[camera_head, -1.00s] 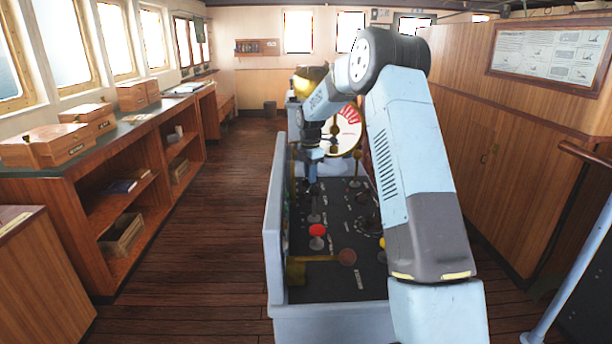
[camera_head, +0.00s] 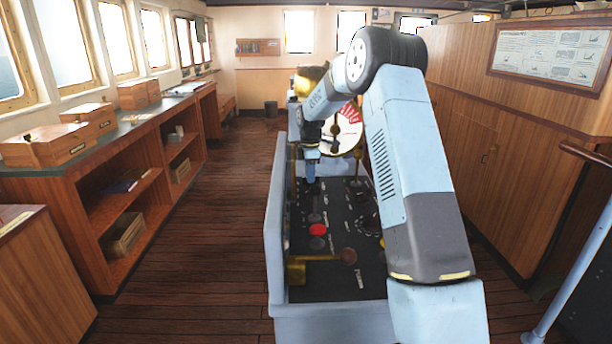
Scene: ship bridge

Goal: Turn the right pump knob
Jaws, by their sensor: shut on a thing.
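The dark control panel (camera_head: 338,282) is the top of a pale blue console in the centre. My gripper (camera_head: 312,187) points down at the left far part of this panel, with its fingertips at panel height. It is shut on a small knob there, which the fingers hide. I cannot read the labels, so I cannot tell which pump knob it is. A red knob (camera_head: 318,229) stands nearer on the panel, apart from the gripper. A brown knob (camera_head: 348,256) is to its right and nearer.
My arm covers the console's right side. A round dial with red marks (camera_head: 349,134) stands behind the panel. A brass bar (camera_head: 315,257) lies near the panel's front left. Wooden shelves (camera_head: 125,190) line the left wall. The floor (camera_head: 215,230) between is clear.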

